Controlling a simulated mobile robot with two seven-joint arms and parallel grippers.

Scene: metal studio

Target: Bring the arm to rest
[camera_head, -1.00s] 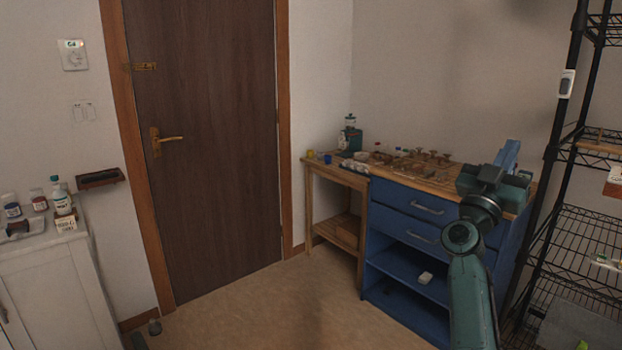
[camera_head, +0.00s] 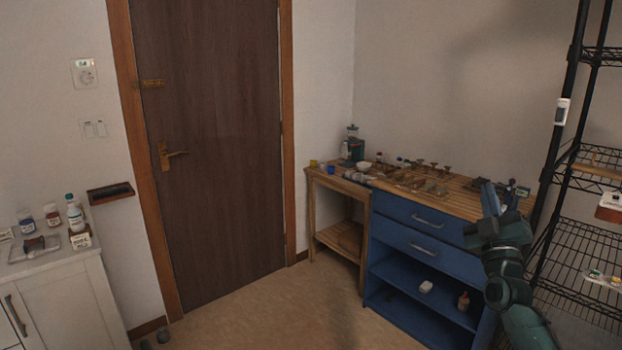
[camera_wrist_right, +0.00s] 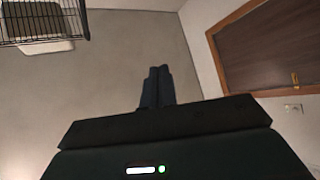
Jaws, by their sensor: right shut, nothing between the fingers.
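My right gripper (camera_head: 489,196) is at the right of the head view, in front of the right end of the blue workbench. Its fingers point up and are shut with nothing between them. In the right wrist view the shut fingers (camera_wrist_right: 157,87) stand together against a plain wall, clear of any object. My right arm (camera_head: 515,295) rises from the lower right corner. My left gripper is not in the head view.
The blue workbench (camera_head: 420,260) with a wooden top full of small tools stands beside a black wire shelf (camera_head: 575,190). A closed brown door (camera_head: 215,150) is in the middle. A white cabinet (camera_head: 70,300) with bottles stands at the left. The floor (camera_head: 270,320) between is mostly clear.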

